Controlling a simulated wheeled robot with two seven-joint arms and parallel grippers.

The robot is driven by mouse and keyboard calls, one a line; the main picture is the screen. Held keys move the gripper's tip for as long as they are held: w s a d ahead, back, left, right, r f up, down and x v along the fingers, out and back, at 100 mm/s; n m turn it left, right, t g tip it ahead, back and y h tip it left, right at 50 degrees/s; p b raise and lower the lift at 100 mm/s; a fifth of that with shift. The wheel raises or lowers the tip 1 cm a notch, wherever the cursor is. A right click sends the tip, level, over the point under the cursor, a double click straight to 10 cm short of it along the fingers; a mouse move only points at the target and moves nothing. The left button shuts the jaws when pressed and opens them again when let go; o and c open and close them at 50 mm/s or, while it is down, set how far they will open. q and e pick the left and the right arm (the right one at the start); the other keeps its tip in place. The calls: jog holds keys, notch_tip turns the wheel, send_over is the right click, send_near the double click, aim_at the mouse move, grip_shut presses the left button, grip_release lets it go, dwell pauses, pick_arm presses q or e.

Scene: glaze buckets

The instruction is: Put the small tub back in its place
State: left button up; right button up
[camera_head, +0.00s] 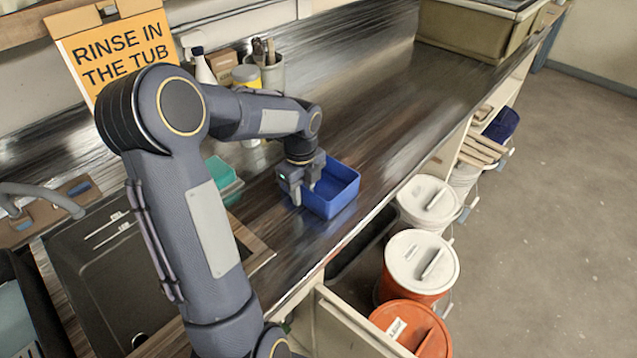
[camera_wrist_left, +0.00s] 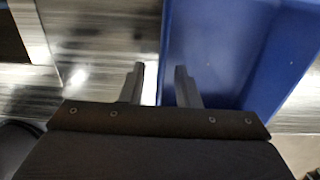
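A small open blue tub (camera_head: 345,192) stands on the dark streaked worktop. It also shows in the left wrist view (camera_wrist_left: 225,50), filling much of the right side. My left gripper (camera_head: 302,190) is at the tub's left wall, pointing down. In the left wrist view its two fingertips (camera_wrist_left: 161,76) are apart, one outside the wall and one on the tub's inner side. A gap shows between fingers and wall, so the gripper is open around it. My right gripper is in no view.
A dark sink (camera_head: 115,265) with a tap (camera_head: 45,195) is at left. A teal container (camera_head: 222,178) stands behind my arm. Lidded buckets (camera_head: 422,262) stand below the worktop's front edge. A beige bin (camera_head: 470,30) is at the far end; the worktop between is clear.

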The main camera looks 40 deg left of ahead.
pick_arm(q)
jog(key=shift+f, duration=0.4)
jog(key=shift+c, duration=0.3)
grip_shut()
jog(key=shift+r, duration=0.15)
